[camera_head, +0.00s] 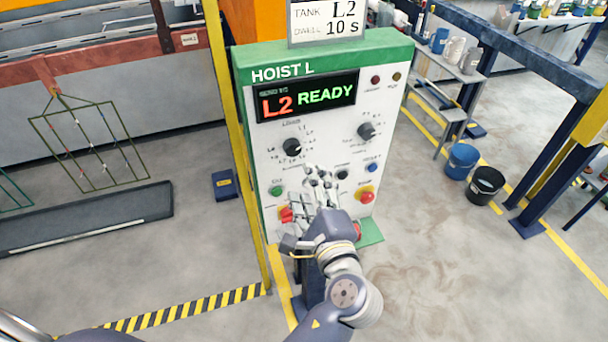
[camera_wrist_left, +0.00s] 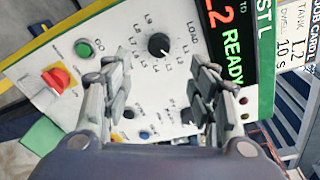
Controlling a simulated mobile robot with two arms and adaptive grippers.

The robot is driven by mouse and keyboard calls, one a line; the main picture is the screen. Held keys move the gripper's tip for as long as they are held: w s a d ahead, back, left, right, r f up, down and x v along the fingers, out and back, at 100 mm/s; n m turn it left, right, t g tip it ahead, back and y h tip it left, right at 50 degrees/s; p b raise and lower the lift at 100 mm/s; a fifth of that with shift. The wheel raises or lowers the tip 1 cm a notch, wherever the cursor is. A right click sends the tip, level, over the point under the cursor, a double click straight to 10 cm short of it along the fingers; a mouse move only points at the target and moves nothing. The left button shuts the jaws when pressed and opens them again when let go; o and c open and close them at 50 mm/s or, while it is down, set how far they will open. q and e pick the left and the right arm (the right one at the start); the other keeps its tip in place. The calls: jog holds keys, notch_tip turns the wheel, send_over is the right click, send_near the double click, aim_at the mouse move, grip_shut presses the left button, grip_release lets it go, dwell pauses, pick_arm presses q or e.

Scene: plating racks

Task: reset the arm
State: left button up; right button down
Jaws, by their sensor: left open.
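The hoist control panel (camera_head: 262,150), marked HOIST L, stands upright with a green top. Its display (camera_head: 306,97) reads "L2 READY". My left gripper (camera_head: 320,178) is open and empty in front of the lower panel, hiding some controls. In the left wrist view the open fingers (camera_wrist_left: 162,62) frame the panel face, with the black LOAD knob (camera_wrist_left: 158,44) between them and a green button (camera_wrist_left: 83,48) to the left. I cannot tell if a fingertip touches the panel. The right gripper is not in view.
A yellow post (camera_head: 232,130) stands just left of the panel. A wire rack (camera_head: 88,145) hangs further left over grey floor. A blue bucket (camera_head: 461,161) and a black bucket (camera_head: 486,184) stand right. Open floor lies at front right.

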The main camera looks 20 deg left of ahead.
pick_arm(q)
jog(key=shift+s, duration=0.2)
jog(key=shift+d+f, duration=0.1)
jog(key=w+d+f+m+g+h+b, duration=0.1)
jog(key=d+f+g+h+b, duration=0.2)
jog(key=f, duration=2)
jog(key=s+a+f+n+g+h+b, duration=0.15)
jog(key=s+f, duration=0.25)
jog(key=f, duration=0.8)
jog(key=s+f+g+h+b, duration=0.2)
jog(key=s+f+b, duration=0.15)
jog(key=f, duration=0.85)
jog(key=s+a+f+n+g+h+b, duration=0.1)
jog(key=s+a+f+n+g+b, duration=0.15)
jog(key=s+f, duration=0.65)
jog(key=s+a+f+n+g+h+b, duration=0.1)
jog(key=s+a+f+n+g, duration=0.15)
jog(key=s+f, duration=0.6)
jog(key=s+a+f+n+g+b, duration=0.1)
jog(key=s+a+f+n, duration=0.3)
jog(key=s+f, duration=0.2)
jog(key=s+a+f+n+g+b, duration=0.1)
jog(key=s+a+f+n, duration=0.4)
jog(key=s, duration=0.5)
jog(key=shift+s+f+b, duration=0.2)
jog(key=shift+f+b, duration=0.3)
jog(key=shift+f, duration=0.15)
jog(key=shift+d, duration=0.1)
